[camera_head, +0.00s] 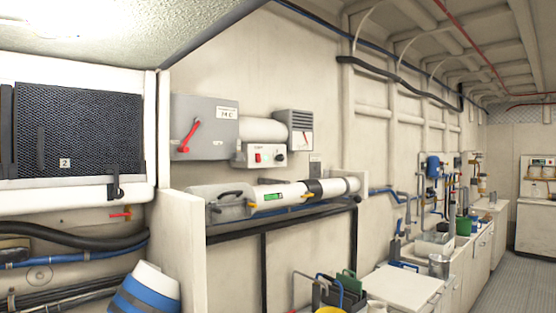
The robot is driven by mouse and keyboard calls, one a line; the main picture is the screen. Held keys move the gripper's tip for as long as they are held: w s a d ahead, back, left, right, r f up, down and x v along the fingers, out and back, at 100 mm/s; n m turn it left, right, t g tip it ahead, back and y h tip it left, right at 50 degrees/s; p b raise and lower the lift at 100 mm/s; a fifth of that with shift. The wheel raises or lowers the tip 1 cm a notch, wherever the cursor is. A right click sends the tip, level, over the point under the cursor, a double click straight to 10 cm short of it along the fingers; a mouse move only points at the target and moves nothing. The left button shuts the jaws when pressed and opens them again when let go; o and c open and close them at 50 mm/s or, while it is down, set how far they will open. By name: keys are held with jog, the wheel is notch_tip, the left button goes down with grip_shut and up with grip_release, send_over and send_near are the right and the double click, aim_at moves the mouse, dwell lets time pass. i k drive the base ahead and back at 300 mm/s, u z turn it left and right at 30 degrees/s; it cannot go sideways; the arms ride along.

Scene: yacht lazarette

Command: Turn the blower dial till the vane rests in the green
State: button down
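A small white control box (260,156) is mounted on the wall near the middle. It has a red switch (257,157) and a small dark round dial (281,157) at its right end. A grey louvred box (294,122) is above it to the right. A pale plate (302,141) with a thin red mark, perhaps the vane indicator, sits on its lower front. The mark's exact position against any green zone is too small to tell. My gripper is not in view.
A grey box with a red lever (190,135) is left of the control box. Below, a long white cylinder (290,192) with a small green patch lies on a shelf. A blue-and-white striped object (145,290) stands lower left. A cluttered counter (408,284) runs right; floor shows far right.

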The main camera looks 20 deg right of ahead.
aim_at(280, 158)
jog(key=z, duration=0.05)
jog(key=k, duration=0.4)
jog(key=z, duration=1.25)
jog(key=i, duration=0.65)
jog(key=u, duration=1)
jog(key=i, duration=0.55)
jog(key=u, duration=0.6)
